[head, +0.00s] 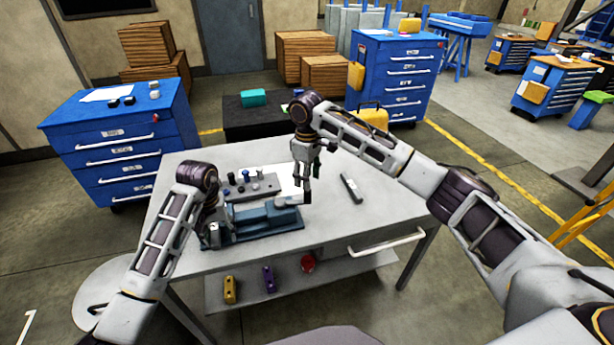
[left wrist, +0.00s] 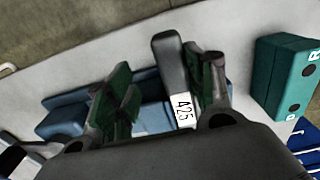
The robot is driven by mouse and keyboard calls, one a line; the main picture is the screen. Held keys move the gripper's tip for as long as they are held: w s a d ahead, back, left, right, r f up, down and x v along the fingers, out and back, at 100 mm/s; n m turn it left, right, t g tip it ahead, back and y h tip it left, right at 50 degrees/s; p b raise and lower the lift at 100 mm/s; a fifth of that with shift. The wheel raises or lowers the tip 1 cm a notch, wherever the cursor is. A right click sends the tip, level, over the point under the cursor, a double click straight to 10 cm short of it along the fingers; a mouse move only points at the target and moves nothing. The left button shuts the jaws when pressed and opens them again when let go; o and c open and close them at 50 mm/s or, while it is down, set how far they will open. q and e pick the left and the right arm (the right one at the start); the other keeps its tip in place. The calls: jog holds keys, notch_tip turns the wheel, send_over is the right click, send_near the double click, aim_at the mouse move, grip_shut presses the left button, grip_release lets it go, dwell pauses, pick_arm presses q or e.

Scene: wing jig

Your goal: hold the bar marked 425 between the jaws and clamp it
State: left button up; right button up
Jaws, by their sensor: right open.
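The bar marked 425 (left wrist: 172,65) is dark grey with a white label and lies across the blue vise (left wrist: 62,121) in the left wrist view. In the head view a grey bar (head: 287,201) sits at the top of the teal-blue vise (head: 268,224); its label is unreadable there. My right gripper (head: 304,199) is open, pointing down at that bar's right end. My left gripper (head: 213,236) is low at the vise's left end; its green-padded fingers (left wrist: 160,98) stand apart, with the bar showing between them. Contact with either gripper cannot be told.
Another dark bar (head: 350,188) lies on the table right of the vise. A grey block with several pegs (head: 250,186) stands behind the vise. A teal box (head: 253,97) sits on a black crate behind the table (head: 385,222). The right part of the tabletop is mostly clear.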

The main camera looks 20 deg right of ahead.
pick_arm(q)
jog(key=shift+r, duration=0.15)
jog(key=shift+a+r, duration=0.1)
jog(key=shift+r, duration=1.15)
notch_tip(320, 180, up, 9)
dwell(0.4)
jog(key=shift+r, duration=0.1)
jog(key=shift+s, duration=0.1)
dwell(0.4)
